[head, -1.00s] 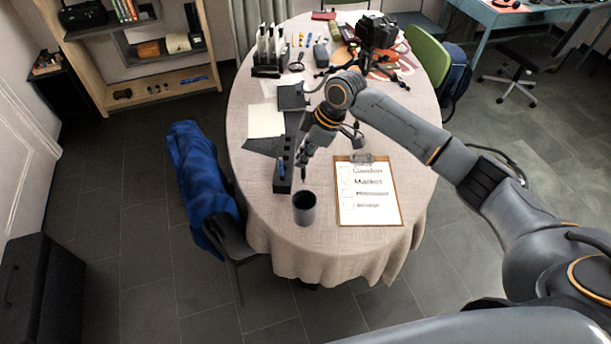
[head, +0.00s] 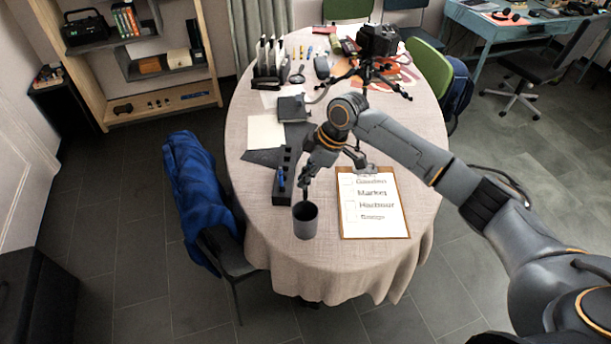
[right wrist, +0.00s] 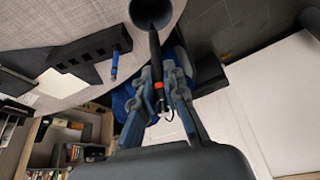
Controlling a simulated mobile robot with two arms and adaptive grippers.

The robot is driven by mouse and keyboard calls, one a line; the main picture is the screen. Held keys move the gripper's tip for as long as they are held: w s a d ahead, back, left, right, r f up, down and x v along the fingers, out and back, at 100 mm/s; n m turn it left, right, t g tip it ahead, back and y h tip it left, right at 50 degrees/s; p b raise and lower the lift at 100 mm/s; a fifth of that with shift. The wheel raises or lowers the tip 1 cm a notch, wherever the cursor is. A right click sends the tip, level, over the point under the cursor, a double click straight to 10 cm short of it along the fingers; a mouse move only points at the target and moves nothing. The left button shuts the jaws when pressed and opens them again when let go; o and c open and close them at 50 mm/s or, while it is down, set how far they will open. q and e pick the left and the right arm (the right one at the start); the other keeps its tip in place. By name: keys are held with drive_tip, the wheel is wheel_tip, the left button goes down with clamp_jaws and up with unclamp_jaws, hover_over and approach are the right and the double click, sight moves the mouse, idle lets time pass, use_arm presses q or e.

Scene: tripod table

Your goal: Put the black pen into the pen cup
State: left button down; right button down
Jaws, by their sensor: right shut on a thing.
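The dark grey pen cup (head: 305,224) stands upright near the table's front edge, and its open mouth shows at the top of the right wrist view (right wrist: 148,17). My right gripper (head: 308,184) is just behind and above the cup in the head view. In the right wrist view, my right gripper (right wrist: 163,80) is shut on the black pen (right wrist: 154,45), which has an orange-red band. The pen's far end overlaps the cup's rim in that view; I cannot tell whether it is inside. My left gripper is not in view.
A black holder block (head: 283,196) with a blue pen (head: 281,179) stands left of the cup. A clipboard (head: 405,222) lies to the right. A tripod with a camera (head: 377,42) stands farther back. A blue-draped chair (head: 197,190) is at the left.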

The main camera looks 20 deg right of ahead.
sight(306, 198)
wheel_tip(306, 198, down, 2)
drive_tip(key=shift+f+b, duration=0.15)
drive_tip(key=shift+b, duration=0.65)
drive_tip(key=shift+f+b, duration=0.55)
drive_tip(key=shift+f, duration=0.8)
drive_tip(key=shift+f+b, duration=1)
drive_tip(key=shift+f, duration=1.2)
drive_tip(key=c, duration=1.3)
unclamp_jaws()
drive_tip(key=shift+c, duration=0.2)
drive_tip(key=v, duration=1.2)
